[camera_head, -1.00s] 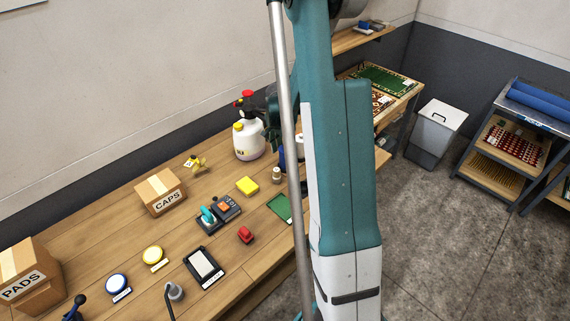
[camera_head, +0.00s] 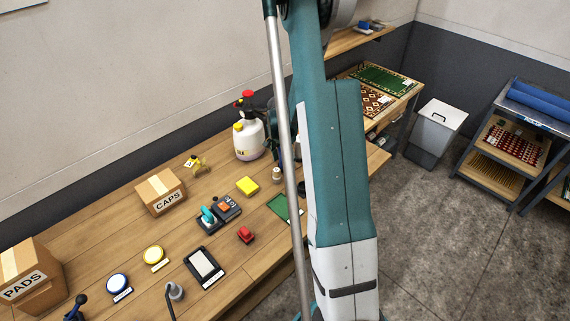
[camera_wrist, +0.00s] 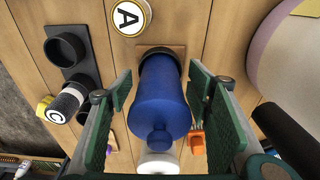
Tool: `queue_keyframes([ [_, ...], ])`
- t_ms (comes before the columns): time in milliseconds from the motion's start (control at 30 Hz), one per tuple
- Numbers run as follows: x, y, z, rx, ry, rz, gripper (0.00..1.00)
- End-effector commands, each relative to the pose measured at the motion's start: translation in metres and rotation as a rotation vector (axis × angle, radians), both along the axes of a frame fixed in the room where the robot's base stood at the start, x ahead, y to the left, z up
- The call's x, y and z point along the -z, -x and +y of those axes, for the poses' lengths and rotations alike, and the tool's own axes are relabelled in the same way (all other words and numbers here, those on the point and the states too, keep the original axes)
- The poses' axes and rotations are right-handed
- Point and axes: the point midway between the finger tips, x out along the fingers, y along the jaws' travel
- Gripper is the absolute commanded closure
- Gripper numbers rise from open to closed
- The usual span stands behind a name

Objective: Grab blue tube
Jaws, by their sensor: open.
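The blue tube (camera_wrist: 160,98) is in the middle of the wrist view, with a wide body and a small rounded knob at its near end. It stands at a small square wooden piece (camera_wrist: 178,50) on the plank bench. My gripper (camera_wrist: 163,90) is open, with one green-padded finger on each side of the tube. A gap shows on the right side; whether the left finger touches it I cannot tell. In the head view my arm hides the gripper and most or all of the tube.
A dark holder (camera_wrist: 73,50) and a black-and-white bottle (camera_wrist: 66,102) are on the left. A large white sprayer (camera_head: 249,138) stands close by. A white cylinder (camera_wrist: 157,163) and an orange item (camera_wrist: 197,140) are near the tube.

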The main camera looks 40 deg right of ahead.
Motion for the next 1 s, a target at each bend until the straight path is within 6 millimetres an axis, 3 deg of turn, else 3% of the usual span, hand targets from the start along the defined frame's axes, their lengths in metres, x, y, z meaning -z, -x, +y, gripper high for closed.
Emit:
queue_keyframes([
  [367, -0.0001, 0.0, 0.0, 0.0, 0.0, 0.0, 0.5],
  [667, -0.0001, 0.0, 0.0, 0.0, 0.0, 0.0, 0.86],
  [1000, -0.0014, 0.0, 0.0, 0.0, 0.0, 0.0, 0.86],
])
